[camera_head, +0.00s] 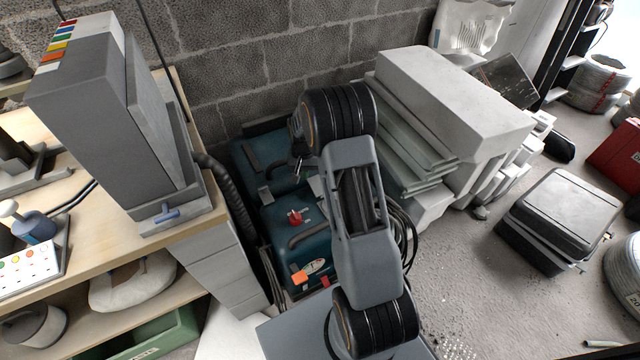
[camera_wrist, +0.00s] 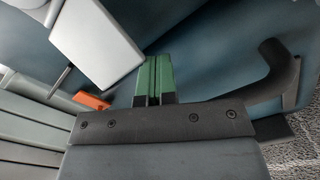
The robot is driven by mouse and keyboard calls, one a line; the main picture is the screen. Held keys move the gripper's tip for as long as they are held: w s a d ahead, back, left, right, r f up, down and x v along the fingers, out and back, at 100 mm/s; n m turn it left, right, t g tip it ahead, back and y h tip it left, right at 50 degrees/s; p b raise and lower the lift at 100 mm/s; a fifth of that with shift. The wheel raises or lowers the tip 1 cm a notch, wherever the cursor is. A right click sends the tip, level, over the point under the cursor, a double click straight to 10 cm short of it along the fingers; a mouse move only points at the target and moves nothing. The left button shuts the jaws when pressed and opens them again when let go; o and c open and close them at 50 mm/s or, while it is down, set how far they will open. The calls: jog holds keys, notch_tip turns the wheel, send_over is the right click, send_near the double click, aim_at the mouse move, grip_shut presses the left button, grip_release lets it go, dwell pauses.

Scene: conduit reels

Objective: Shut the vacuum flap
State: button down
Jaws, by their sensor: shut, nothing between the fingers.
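The vacuum (camera_head: 285,248) is a teal machine on the floor against the block wall, with a red knob (camera_head: 295,218) and dark handles. My arm hides its right part. In the wrist view its teal body (camera_wrist: 215,55) fills the background, with a black curved handle (camera_wrist: 282,72) at right. A pale flat panel (camera_wrist: 95,40) stands tilted at upper left; I cannot tell for certain that it is the flap. My gripper (camera_wrist: 153,62) has its green fingers together and empty, right of the panel's lower edge. Contact is unclear. In the head view the fingers are not clearly seen.
A wooden bench (camera_head: 110,230) with a grey upright unit (camera_head: 105,120) stands at left. A black hose (camera_head: 235,190) runs down beside it. Stacked pale blocks (camera_head: 455,100) and grey panels (camera_head: 405,150) are right of the vacuum. A dark case (camera_head: 565,215) lies on open floor at right.

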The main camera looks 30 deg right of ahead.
aim_at(309, 180)
jog(key=shift+s, duration=0.1)
jog(key=shift+s+f, duration=0.15)
jog(key=shift+s, duration=0.6)
jog(key=shift+s+f, duration=0.1)
jog(key=shift+s, duration=0.65)
jog(key=shift+s+p, duration=0.5)
jog(key=shift+s, duration=4.1)
jog(key=shift+r, duration=0.15)
jog(key=r+p, duration=0.2)
jog(key=w+r+p, duration=0.1)
jog(key=r+p, duration=0.1)
jog(key=r, duration=0.1)
jog(key=shift+w+a+r+p, duration=0.1)
jog(key=shift+a+r+p, duration=0.05)
jog(key=shift+p, duration=0.2)
jog(key=shift+w+r+p, duration=0.3)
jog(key=shift+r+p, duration=0.45)
jog(key=shift+r, duration=0.25)
jog(key=shift+w+r+p, duration=0.3)
jog(key=shift+r+p, duration=0.4)
jog(key=shift+r, duration=0.25)
